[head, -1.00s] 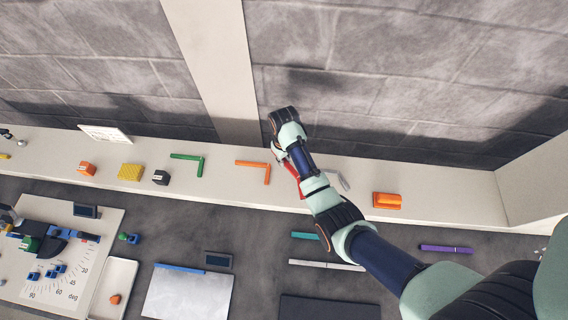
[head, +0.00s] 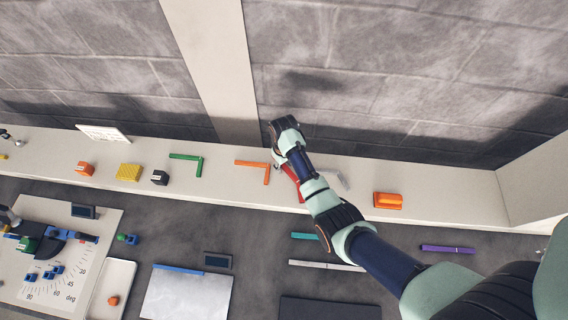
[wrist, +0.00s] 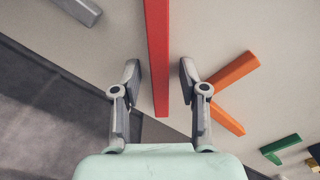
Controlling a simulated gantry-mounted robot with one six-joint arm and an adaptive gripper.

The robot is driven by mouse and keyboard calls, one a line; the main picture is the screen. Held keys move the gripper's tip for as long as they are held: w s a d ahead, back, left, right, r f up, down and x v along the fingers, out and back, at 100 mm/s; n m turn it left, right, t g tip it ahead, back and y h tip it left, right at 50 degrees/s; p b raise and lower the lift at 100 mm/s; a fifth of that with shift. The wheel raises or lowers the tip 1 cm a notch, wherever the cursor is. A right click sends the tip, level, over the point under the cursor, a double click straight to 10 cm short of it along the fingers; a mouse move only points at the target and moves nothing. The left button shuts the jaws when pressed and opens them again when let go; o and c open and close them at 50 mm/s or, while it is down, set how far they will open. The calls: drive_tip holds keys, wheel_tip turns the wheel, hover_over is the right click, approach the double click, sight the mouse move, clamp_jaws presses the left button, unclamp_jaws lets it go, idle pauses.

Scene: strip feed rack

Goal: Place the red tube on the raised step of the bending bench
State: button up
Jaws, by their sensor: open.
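The red tube (wrist: 157,50) is a long straight bar between the two fingers of my gripper (wrist: 160,80) in the wrist view. A gap shows on each side of it; the fingers are open and apart from it. In the head view the red tube (head: 292,173) shows partly behind my arm, over the pale raised step (head: 226,178) along the back wall. I cannot tell for certain that its full length rests there. My gripper (head: 277,161) is low over the step, mostly hidden by my wrist.
On the step, an orange bent piece (head: 266,171) and a green one (head: 200,165) lie to the left; a grey piece (head: 343,182) and an orange block (head: 388,201) lie to the right. Below are a protractor board (head: 75,250) and a purple strip (head: 447,249).

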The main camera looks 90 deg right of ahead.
sight(284, 165)
wheel_tip(284, 165, up, 12)
drive_tip(key=p, duration=0.1)
drive_tip(key=shift+r+p, duration=0.2)
drive_tip(key=shift+p, duration=0.15)
drive_tip(key=w+a+r+n+t+h, duration=0.25)
drive_tip(key=w+a, duration=0.25)
drive_tip(key=w, duration=0.3)
drive_tip(key=w+a+r+n+t+h, duration=0.1)
drive_tip(key=w+a+r, duration=0.2)
drive_tip(key=w+a, duration=0.35)
drive_tip(key=w+a+r+n+t, duration=0.2)
drive_tip(key=w+a+r, duration=0.25)
drive_tip(key=a, duration=0.25)
drive_tip(key=w+a+r+n+t, duration=0.1)
drive_tip(key=w+a+r+t, duration=0.15)
drive_tip(key=w+a, duration=0.45)
drive_tip(key=s+a+r+n+t+y, duration=0.1)
drive_tip(key=a+r+n+t+y, duration=0.1)
drive_tip(key=a+r, duration=0.55)
drive_tip(key=s+a+r+n+t+y, duration=0.2)
drive_tip(key=a+r+t, duration=0.15)
drive_tip(key=a, duration=0.75)
wheel_tip(284, 165, up, 12)
drive_tip(key=p, duration=1.2)
drive_tip(key=shift+w+d+g, duration=0.15)
drive_tip(key=shift+w+g, duration=0.15)
drive_tip(key=shift+g, duration=0.05)
drive_tip(key=shift+h, duration=0.25)
